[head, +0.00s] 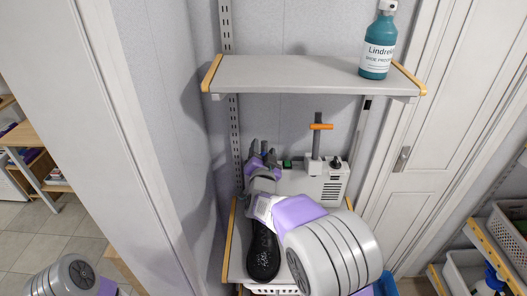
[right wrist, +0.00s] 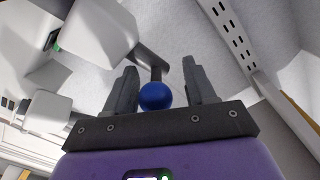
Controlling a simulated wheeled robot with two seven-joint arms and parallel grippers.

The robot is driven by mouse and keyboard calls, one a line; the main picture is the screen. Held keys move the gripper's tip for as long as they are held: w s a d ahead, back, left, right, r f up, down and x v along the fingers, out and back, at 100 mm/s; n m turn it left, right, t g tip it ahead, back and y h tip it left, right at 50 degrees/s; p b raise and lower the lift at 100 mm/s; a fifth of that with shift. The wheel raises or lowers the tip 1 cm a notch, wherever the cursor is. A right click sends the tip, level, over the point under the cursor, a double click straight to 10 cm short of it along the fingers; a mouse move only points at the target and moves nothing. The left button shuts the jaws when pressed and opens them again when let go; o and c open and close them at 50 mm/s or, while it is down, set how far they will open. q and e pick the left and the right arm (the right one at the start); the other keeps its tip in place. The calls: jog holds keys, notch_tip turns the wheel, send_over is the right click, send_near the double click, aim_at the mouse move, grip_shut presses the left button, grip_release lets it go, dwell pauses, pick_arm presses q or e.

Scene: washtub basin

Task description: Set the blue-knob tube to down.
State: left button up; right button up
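The blue knob (right wrist: 155,97) is a round ball on a short dark stem, seen in the right wrist view. A dark grey tube (right wrist: 150,60) runs behind it from a white housing (right wrist: 100,35). My right gripper (right wrist: 158,85) is open, with one finger on each side of the knob; a gap shows at the right finger, and contact at the left one is unclear. In the head view my right gripper (head: 263,152) is at the left end of the white machine (head: 312,182), hiding most of the knob and tube. My left gripper is out of view.
An upper shelf (head: 300,75) with a teal bottle (head: 378,45) hangs above. A black object (head: 262,252) lies below my forearm. Walls are close left and right.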

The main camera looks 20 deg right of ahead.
jog(key=v, duration=0.7)
jog(key=shift+s, duration=0.35)
jog(key=shift+a, duration=0.1)
